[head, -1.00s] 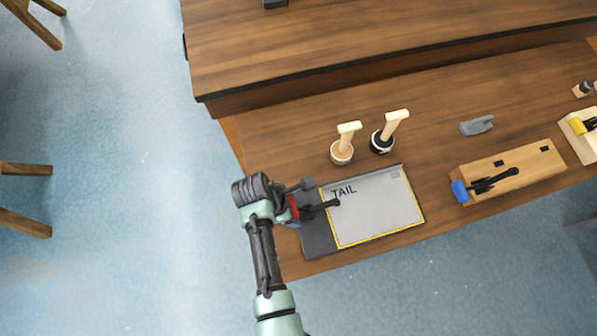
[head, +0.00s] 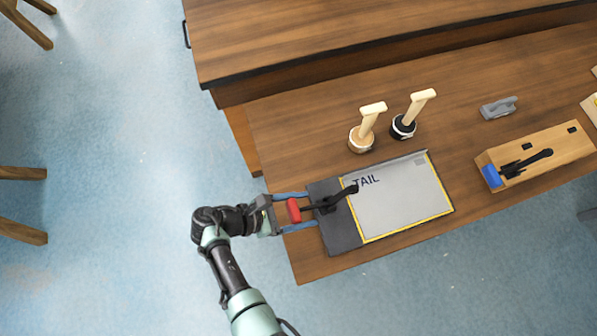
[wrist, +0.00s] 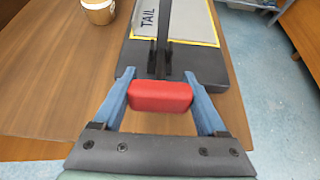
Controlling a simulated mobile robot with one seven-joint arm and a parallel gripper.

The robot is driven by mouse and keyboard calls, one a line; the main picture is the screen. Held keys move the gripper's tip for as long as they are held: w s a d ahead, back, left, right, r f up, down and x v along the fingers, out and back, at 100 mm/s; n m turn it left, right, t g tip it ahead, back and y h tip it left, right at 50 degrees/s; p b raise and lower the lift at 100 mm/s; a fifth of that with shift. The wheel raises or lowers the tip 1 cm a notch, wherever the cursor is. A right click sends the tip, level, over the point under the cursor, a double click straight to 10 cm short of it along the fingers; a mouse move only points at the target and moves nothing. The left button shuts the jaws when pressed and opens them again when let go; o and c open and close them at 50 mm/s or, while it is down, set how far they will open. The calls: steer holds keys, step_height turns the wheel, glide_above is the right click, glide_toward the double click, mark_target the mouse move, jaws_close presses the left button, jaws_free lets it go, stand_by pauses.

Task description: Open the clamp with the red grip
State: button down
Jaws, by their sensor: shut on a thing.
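The clamp (head: 328,204) is black and sits on the dark left end of a flat fixture. Its black arm reaches right over a grey plate (head: 402,205) marked TAIL. Its red grip (head: 293,210) points left, past the fixture's end. My gripper (head: 295,211) comes from the left, with one blue finger on each side of the red grip. In the wrist view the red grip (wrist: 161,96) lies between the fingertips (wrist: 160,88), and my gripper is shut on it. The clamp's black bars run away from the grip towards the plate.
Two wooden-handled tools (head: 367,128) (head: 411,115) stand behind the plate. A wooden block with a blue-gripped clamp (head: 492,176) lies to the right, with a grey part (head: 498,108) behind it. A raised shelf (head: 400,50) runs along the back of the bench.

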steer(key=shift+f, duration=0.15)
stand_by(0.4)
jaws_free()
steer(key=b+v, duration=0.1)
steer(key=v, duration=1.2)
steer(key=shift+a+f, duration=0.1)
steer(key=shift+f, duration=0.1)
